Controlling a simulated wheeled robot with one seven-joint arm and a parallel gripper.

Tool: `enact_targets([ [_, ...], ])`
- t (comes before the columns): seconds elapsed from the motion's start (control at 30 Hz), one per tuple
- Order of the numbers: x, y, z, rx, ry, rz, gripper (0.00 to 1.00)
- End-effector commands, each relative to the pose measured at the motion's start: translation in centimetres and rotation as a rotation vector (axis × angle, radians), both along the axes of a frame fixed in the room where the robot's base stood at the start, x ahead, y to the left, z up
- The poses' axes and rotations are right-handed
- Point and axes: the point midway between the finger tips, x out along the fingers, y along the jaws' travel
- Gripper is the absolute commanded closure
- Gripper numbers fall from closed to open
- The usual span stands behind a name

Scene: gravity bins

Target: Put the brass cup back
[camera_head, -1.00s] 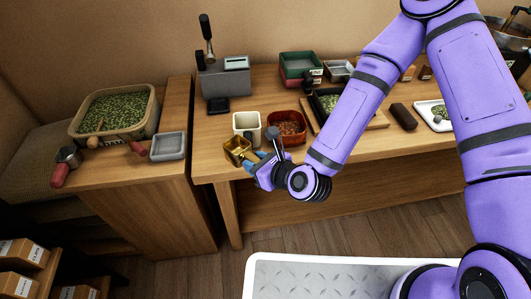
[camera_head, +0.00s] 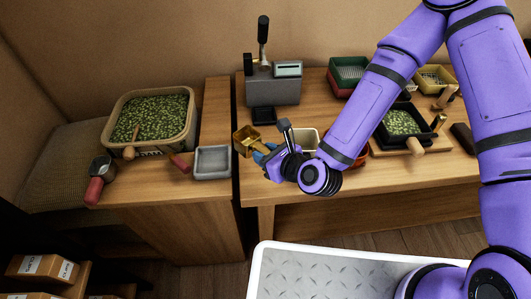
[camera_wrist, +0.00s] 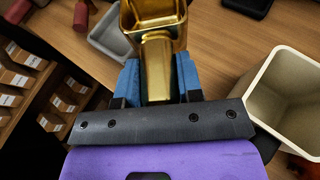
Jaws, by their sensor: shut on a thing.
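The brass cup (camera_head: 245,139) is a square, gold-coloured cup with a handle. My gripper (camera_head: 263,153) is shut on its handle and holds the cup near the front left corner of the right-hand table. In the wrist view the cup (camera_wrist: 152,14) shows at the top, with its handle between my blue fingertips (camera_wrist: 157,78). The cup's mouth is partly cut off there, so I cannot tell what is inside. A grey square tray (camera_head: 212,161) sits on the left table, left of the cup; it also shows in the wrist view (camera_wrist: 108,36).
A cream square container (camera_head: 307,138) stands just right of my gripper. A bin of green pellets (camera_head: 150,118) and red-handled tools (camera_head: 97,182) are on the left table. A grey press-like device (camera_head: 273,88) stands behind the cup. A narrow gap separates the tables.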

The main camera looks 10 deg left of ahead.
Motion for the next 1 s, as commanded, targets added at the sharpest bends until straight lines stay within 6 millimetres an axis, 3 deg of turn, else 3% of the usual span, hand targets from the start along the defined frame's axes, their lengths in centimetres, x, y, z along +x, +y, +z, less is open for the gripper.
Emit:
enact_targets([
  [0.17, 0.0, 0.0, -0.5, 0.000, 0.002, -0.001, 1.00],
  [0.7, 0.0, 0.0, -5.3, 0.000, 0.002, -0.001, 1.00],
  [1.0, 0.0, 0.0, -6.0, 0.001, -0.001, 0.000, 1.00],
])
